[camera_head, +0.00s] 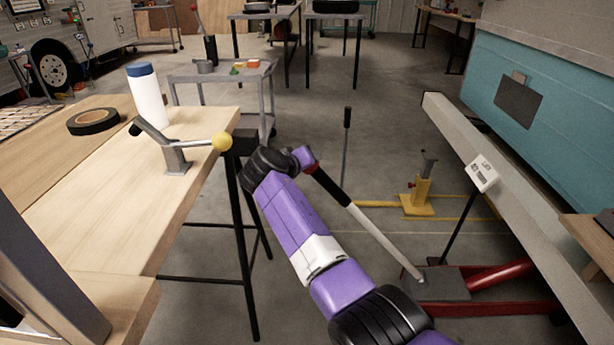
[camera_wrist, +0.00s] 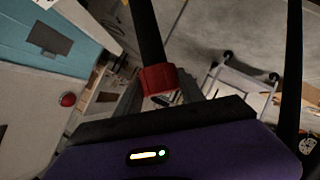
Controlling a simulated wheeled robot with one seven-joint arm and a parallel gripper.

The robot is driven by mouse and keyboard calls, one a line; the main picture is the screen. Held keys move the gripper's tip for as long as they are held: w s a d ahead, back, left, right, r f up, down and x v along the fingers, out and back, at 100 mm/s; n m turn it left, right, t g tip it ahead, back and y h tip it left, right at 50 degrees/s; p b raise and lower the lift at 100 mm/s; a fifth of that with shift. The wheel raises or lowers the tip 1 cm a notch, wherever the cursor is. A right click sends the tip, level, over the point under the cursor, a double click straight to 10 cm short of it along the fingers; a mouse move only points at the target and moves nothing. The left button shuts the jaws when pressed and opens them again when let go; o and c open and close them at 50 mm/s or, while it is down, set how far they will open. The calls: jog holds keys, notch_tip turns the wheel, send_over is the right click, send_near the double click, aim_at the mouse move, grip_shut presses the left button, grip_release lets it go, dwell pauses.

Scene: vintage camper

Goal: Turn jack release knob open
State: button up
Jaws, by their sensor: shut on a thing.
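The jack (camera_head: 440,285) is a low floor jack with red side frames at the lower right, beside the teal camper. Its long handle (camera_head: 375,235) slants up and left, white below with a black grip above. A red knob or collar (camera_head: 311,167) sits at the grip's top end. In the wrist view the red knob (camera_wrist: 157,78) is close to my gripper (camera_wrist: 157,95), with the black grip (camera_wrist: 146,30) running away from it. My gripper is shut on the red knob; its fingers are partly hidden. Any open or shut marking on the knob cannot be seen.
A wooden workbench (camera_head: 110,210) with a clamp tool, tape roll and white bottle stands left of my arm, its black legs close by. A yellow jack stand (camera_head: 418,195) is on the floor beyond. The camper's long beam (camera_head: 500,190) borders the right. A grey cart (camera_head: 225,80) stands behind.

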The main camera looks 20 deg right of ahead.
jog(key=shift+a+f+m+h+b, duration=0.1)
jog(key=shift+f+m+h+b, duration=0.45)
jog(key=shift+b, duration=1.05)
jog(key=shift+r+m+h, duration=0.2)
jog(key=shift+m+h, duration=0.05)
jog(key=shift+r+b, duration=0.15)
jog(key=shift+b, duration=0.2)
jog(key=o, duration=1.4)
jog(key=shift+c, duration=0.2)
jog(key=shift+r, duration=0.1)
jog(key=p+v, duration=0.3)
jog(key=v, duration=0.4)
jog(key=shift+s+a, duration=0.2)
jog(key=shift+s, duration=0.05)
